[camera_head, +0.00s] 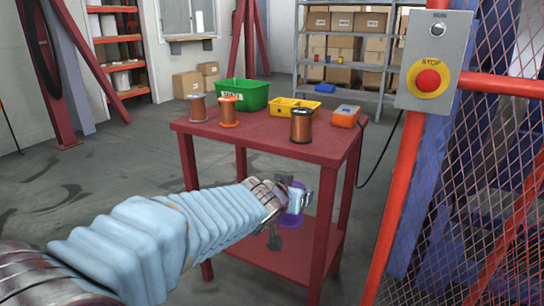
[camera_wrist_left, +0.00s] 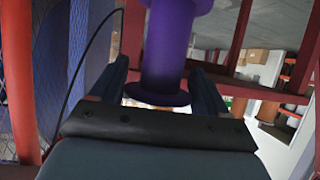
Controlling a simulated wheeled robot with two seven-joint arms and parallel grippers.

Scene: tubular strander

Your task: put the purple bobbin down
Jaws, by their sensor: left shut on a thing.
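The purple bobbin (camera_head: 291,220) is in my left gripper (camera_head: 280,212), partly hidden by it in the head view. In the left wrist view the purple bobbin (camera_wrist_left: 168,45) stands between the two dark fingers of the left gripper (camera_wrist_left: 160,80), its flange near the palm. The gripper is shut on it. In the head view they appear below the red table's top (camera_head: 255,132) and above its lower shelf (camera_head: 292,262). I cannot tell whether they are inside the table frame or in front of it. My right gripper is not in view.
On the tabletop are a grey-brown spool (camera_head: 198,108), two copper spools (camera_head: 229,112) (camera_head: 302,126), a green bin (camera_head: 243,94), a yellow tray (camera_head: 291,107) and an orange box (camera_head: 346,116). A stop-button box (camera_head: 433,62) and mesh fence (camera_head: 490,190) stand at right.

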